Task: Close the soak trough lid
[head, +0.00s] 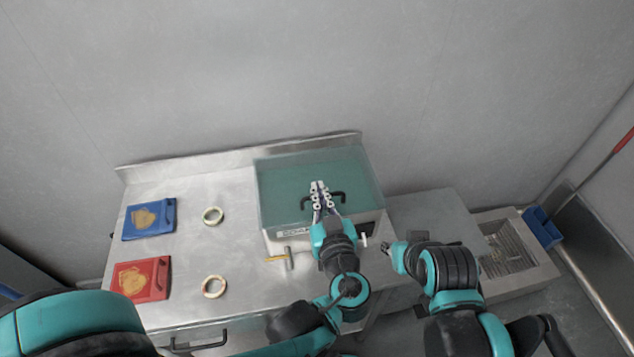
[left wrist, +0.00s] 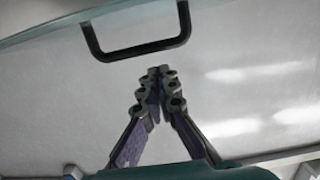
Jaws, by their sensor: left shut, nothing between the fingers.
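The soak trough (head: 325,232) is a white-fronted box with a translucent teal glass lid (head: 280,180) and a black bar handle (head: 342,196). The lid appears to lie over the trough, but I cannot tell whether a gap remains under it. My left gripper (head: 318,186) is shut and empty, its fingers over the lid's front part by the handle. In the left wrist view my fingertips (left wrist: 160,78) are together, just short of the black handle (left wrist: 138,50), not gripping it. My right arm shows at the right; its gripper's jaws are not clear.
The steel table (head: 185,195) holds a blue packet (head: 165,212), a red packet (head: 157,287), a greenish ring (head: 213,215) and a tan ring (head: 214,292). A small yellow-and-grey fitting (head: 288,260) is at the trough's front. A floor grate (head: 505,247) is at right.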

